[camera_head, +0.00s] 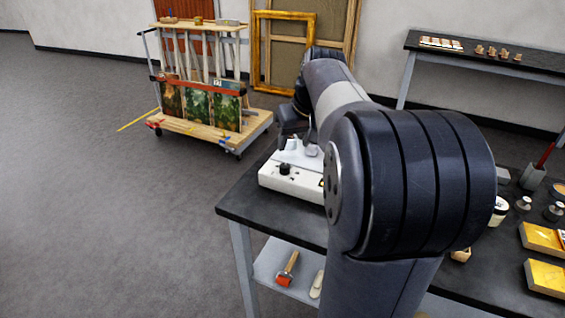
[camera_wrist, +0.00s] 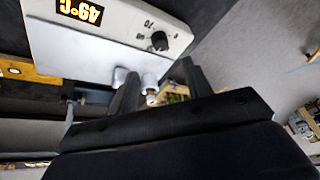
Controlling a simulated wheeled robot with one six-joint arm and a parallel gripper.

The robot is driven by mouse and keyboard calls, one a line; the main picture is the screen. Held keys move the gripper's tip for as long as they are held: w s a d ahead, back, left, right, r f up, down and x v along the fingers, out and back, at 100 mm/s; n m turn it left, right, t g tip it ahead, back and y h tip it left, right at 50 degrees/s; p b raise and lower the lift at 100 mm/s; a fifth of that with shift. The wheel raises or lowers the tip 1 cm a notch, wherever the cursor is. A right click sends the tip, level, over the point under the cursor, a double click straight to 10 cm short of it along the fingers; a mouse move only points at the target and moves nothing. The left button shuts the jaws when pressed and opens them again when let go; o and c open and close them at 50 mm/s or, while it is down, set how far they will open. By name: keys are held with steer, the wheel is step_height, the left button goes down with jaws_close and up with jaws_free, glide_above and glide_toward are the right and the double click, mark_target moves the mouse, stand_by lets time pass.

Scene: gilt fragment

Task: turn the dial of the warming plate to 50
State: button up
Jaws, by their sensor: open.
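The warming plate (camera_head: 290,183) is a white box near the left corner of the dark bench. Its black dial (camera_head: 284,169) is on the front face and shows clearly in the wrist view (camera_wrist: 159,41), with small numbers around it, one like 70. An orange display (camera_wrist: 79,11) on the plate looks like 49°C. My gripper (camera_head: 297,132) is above and behind the dial in the head view. In the wrist view its dark fingers (camera_wrist: 160,88) are apart, with the dial beyond their tips and not between them. The dial's exact pointer setting is too small to read.
My arm hides the plate's right part and the bench middle. Tins, weights and yellow gilded pieces (camera_head: 545,275) lie on the bench at right. A wooden trolley with paintings (camera_head: 203,125) stands behind at left. The floor left of the bench is clear.

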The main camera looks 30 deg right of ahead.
mark_target(285, 165)
steer(key=b+x, duration=0.1)
steer(key=x, duration=0.9)
steer(key=shift+s, duration=0.1)
steer(key=shift+c, duration=0.5)
steer(key=c, duration=0.9)
steer(key=shift+a+r+m+h+p, duration=0.15)
steer(key=shift+m+h+p, duration=0.2)
steer(key=shift+m, duration=0.45)
steer(key=o, duration=1)
